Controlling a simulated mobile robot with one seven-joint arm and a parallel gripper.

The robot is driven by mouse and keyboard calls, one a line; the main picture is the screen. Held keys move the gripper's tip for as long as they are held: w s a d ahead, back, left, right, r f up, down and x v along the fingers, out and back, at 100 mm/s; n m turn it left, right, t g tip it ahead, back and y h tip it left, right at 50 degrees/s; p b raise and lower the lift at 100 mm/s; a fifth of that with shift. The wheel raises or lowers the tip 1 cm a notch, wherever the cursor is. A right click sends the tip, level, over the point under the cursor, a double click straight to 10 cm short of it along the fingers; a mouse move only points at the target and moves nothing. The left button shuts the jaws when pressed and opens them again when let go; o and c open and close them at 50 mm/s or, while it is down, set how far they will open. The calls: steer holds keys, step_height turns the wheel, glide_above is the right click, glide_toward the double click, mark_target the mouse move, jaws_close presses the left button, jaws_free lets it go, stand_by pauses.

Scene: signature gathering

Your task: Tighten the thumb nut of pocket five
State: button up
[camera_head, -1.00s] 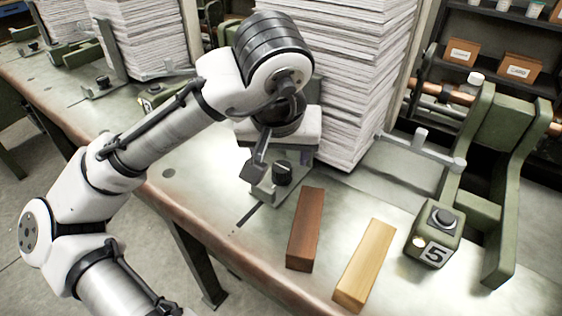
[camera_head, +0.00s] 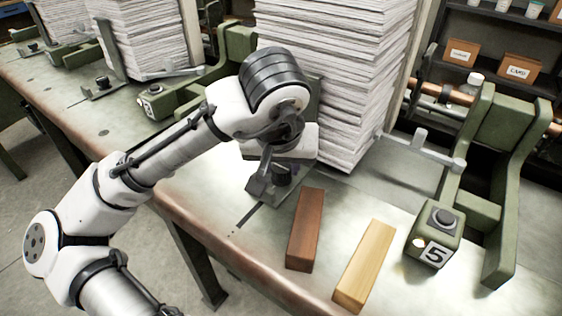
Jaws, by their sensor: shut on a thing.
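A dark thumb nut (camera_head: 281,176) stands on a grey metal bracket (camera_head: 262,190) at the foot of a tall paper stack (camera_head: 330,80). My gripper (camera_head: 279,171) points down over the bracket and is shut on the thumb nut; its fingers partly hide the nut. A green box marked 5 (camera_head: 433,236), with a round dark button on top and a small lit lamp, stands at the right on the bench. How tight the nut is cannot be told.
A dark red-brown block (camera_head: 305,230) and a pale wooden block (camera_head: 364,266) lie at the front of the bench (camera_head: 200,195). A green frame (camera_head: 500,190) and a grey bar (camera_head: 425,150) stand at the right. More paper stacks (camera_head: 140,35) stand at the back left.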

steer(key=shift+m, duration=0.3)
steer(key=m+h, duration=0.1)
steer(key=m+p, duration=0.1)
steer(key=m, duration=0.1)
steer(key=shift+a+r+m+h, duration=0.1)
steer(key=shift+a+m+h, duration=0.1)
steer(key=shift+m+h, duration=0.15)
steer(key=m+p, duration=0.1)
steer(key=m, duration=0.1)
steer(key=m+g+h, duration=0.1)
steer(key=m, duration=0.1)
steer(key=shift+w+a+m+h+p, duration=0.15)
steer(key=shift+w+m+h+p, duration=0.1)
steer(key=shift+p, duration=0.15)
steer(key=m+g, duration=0.1)
steer(key=m, duration=0.1)
steer(key=m+g+p, duration=0.1)
steer(key=m, duration=0.1)
steer(key=shift+w+a+h, duration=0.1)
steer(key=shift+h, duration=0.3)
steer(key=shift+w+m+g+p, duration=0.1)
steer(key=shift+m+g+p, duration=0.35)
steer(key=shift+m, duration=0.8)
steer(key=shift+w+m+g+p, duration=0.1)
steer(key=shift+m+g+p, duration=0.3)
steer(key=shift+m, duration=0.85)
steer(key=o, duration=1)
